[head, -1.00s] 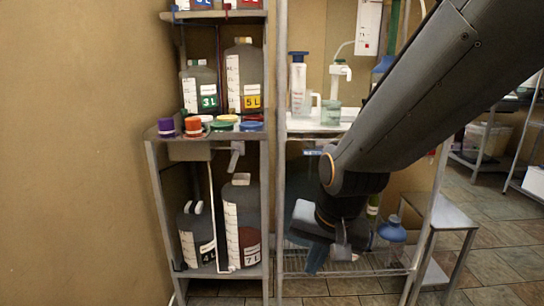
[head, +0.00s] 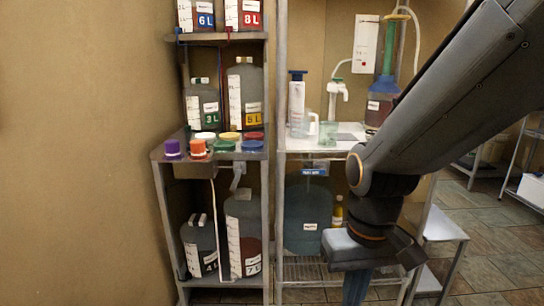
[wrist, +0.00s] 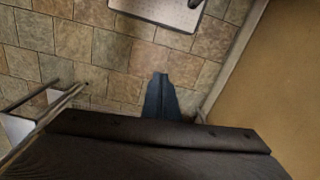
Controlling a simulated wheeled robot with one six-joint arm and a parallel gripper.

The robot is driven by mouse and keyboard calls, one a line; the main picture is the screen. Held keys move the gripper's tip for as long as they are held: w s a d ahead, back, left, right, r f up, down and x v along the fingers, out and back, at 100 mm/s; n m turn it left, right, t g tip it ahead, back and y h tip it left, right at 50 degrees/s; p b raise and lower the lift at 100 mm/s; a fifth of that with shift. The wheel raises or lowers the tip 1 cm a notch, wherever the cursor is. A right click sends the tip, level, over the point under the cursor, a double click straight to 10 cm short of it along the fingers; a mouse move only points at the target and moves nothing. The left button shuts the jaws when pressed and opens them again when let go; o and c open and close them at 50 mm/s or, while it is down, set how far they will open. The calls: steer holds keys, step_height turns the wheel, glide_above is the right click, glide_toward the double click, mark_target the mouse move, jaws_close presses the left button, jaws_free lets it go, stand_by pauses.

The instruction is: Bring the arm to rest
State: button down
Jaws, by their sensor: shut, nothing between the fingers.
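My arm reaches down from the upper right in the head view. My gripper (head: 356,290) points down in front of the lower part of the right-hand rack, its blue-grey fingers near the bottom edge of the picture. In the wrist view my gripper (wrist: 160,82) shows its fingers together with nothing between them, above the tiled floor (wrist: 75,45). The wrist and forearm hide part of the rack behind them.
The right-hand rack (head: 300,143) bears a jug (head: 298,110), a pump bottle and a big teal container (head: 303,215) below. A small step table (head: 440,225) stands at right.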

steer(key=d+r+m+p, duration=0.1)
steer(key=d+r+p, duration=0.4)
steer(key=p, duration=0.3)
steer(key=shift+s+r+m+p, duration=0.25)
steer(key=shift+s+m+p, duration=0.05)
steer(key=shift+s+p, duration=0.05)
